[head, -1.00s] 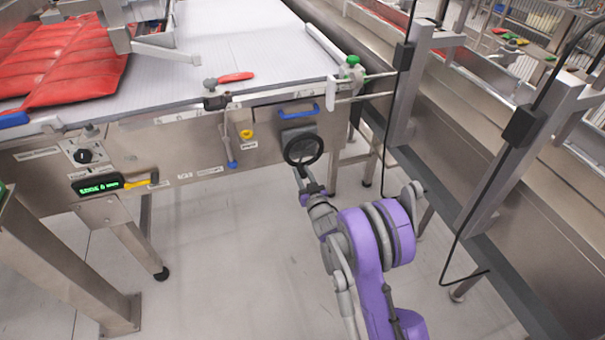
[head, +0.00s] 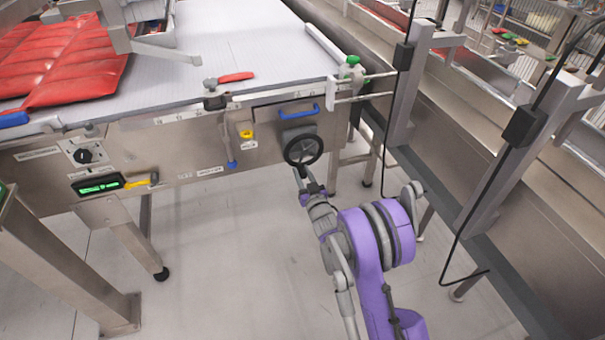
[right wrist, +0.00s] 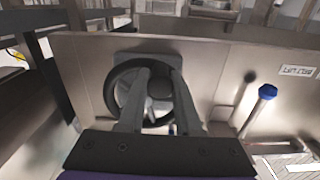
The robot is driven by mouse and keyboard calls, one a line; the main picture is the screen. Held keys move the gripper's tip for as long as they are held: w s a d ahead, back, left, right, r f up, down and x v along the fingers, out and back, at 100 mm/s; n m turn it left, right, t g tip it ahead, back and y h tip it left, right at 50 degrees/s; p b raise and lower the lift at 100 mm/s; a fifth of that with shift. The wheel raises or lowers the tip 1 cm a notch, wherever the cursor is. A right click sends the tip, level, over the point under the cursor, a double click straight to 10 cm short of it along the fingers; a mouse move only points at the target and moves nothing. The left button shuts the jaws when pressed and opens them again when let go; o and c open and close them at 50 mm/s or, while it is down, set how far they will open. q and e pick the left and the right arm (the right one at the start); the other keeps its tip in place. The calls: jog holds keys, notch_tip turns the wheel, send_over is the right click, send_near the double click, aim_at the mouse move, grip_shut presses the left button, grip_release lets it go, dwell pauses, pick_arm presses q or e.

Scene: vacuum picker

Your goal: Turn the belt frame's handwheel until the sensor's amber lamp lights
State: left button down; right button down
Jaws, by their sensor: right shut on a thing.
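The black handwheel (head: 303,138) is on the front side of the belt frame (head: 190,160), below a blue handle. My right gripper (head: 301,172) reaches its lower rim in the head view. In the right wrist view, its two fingers (right wrist: 159,95) stand in front of the handwheel (right wrist: 112,88), with a dark round part between them. It is shut on the handwheel. A small dark box (head: 215,101) sits at the belt's front edge beside a red lever; I cannot tell whether it is the sensor. No lit amber lamp can be made out. My left gripper is not in view.
A green-lit display (head: 98,186) and a black rotary knob (head: 85,156) are on the frame's left part. Red packs (head: 70,60) lie on the white belt (head: 230,35). A steel channel with posts runs along the right. The floor below the frame is mostly clear.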

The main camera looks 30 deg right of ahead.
aim_at(288, 157)
jog(key=shift+a, duration=0.1)
jog(key=m, duration=0.1)
jog(key=a+r+m+p, duration=0.1)
jog(key=m, duration=0.1)
jog(key=shift+w+a+m, duration=0.15)
jog(key=shift+a+m, duration=0.05)
jog(key=shift+m, duration=0.1)
jog(key=m, duration=0.1)
jog(key=a+r+m+p, duration=0.1)
jog(key=shift+w+m, duration=0.15)
jog(key=shift+m, duration=0.25)
jog(key=m, duration=0.1)
jog(key=r+m+p, duration=0.1)
jog(key=m, duration=0.1)
jog(key=shift+w+a+r, duration=0.1)
jog(key=shift+a+r, duration=0.15)
jog(key=shift+a, duration=0.1)
jog(key=shift+a+r+m+p, duration=0.1)
jog(key=shift+r+m+p, duration=0.35)
jog(key=shift+m, duration=0.5)
jog(key=shift+a+r+m+p, duration=0.1)
jog(key=shift+r+m+p, duration=0.2)
jog(key=shift+m+p, duration=0.45)
jog(key=shift+m, duration=0.3)
jog(key=c, duration=0.7)
grip_release()
